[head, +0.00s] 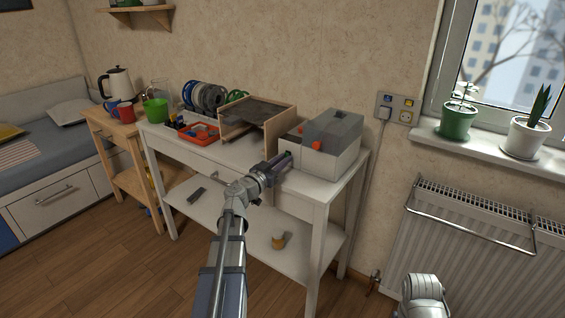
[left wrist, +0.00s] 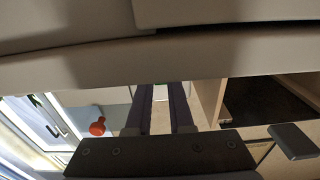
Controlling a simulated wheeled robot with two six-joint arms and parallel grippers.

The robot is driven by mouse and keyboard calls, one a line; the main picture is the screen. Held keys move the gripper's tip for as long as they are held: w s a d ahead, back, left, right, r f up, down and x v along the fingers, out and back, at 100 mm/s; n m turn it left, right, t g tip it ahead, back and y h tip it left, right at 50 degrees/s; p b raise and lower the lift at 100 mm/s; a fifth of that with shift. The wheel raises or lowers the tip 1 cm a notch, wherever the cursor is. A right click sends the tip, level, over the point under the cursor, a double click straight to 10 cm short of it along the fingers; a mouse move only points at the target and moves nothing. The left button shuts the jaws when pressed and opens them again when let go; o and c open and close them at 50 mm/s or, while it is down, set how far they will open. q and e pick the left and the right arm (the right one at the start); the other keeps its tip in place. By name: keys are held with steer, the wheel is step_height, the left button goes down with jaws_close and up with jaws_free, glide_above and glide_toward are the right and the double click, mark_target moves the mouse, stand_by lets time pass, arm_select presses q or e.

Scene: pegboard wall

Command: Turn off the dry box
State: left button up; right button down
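My left gripper (head: 284,160) is at the box's front left in the head view; contact cannot be told. In the left wrist view its two dark fingers (left wrist: 163,95) stand apart with nothing between them. An orange knob (left wrist: 97,127) shows to the left of the fingers there. My right gripper is out of view.
A wooden tray-like box (head: 283,126) stands left of the dry box, with an orange tray (head: 200,133) and spools (head: 205,95) beyond. A wall socket panel (head: 397,107) holds a plug and cable. A radiator (head: 480,240) is at right.

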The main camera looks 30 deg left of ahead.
arm_select(q)
steer(key=o, duration=0.5)
steer(key=shift+c, duration=0.2)
steer(key=s, duration=0.7)
steer(key=shift+s+a+f, duration=0.2)
steer(key=shift+s+a, duration=0.1)
steer(key=shift+s, duration=0.1)
steer(key=shift+s, duration=0.1)
